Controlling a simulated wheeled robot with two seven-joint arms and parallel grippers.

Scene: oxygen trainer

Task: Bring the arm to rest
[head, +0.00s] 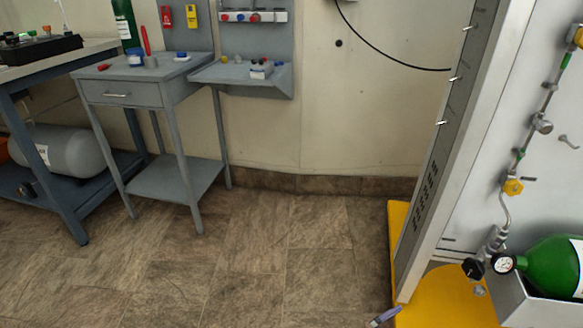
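Neither of my arms shows clearly in the head view, and no gripper can be made out. A small grey and bluish piece (385,317) shows at the bottom edge, beside the yellow base; it is too small and cut off to tell what it is.
A trainer panel (480,120) stands on a yellow base (445,300) at the right, with pipe fittings, a gauge (504,263) and a green cylinder (555,266). A grey side table (122,94), a wall shelf (240,74) and a workbench (50,52) stand left. The middle floor (280,260) is clear.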

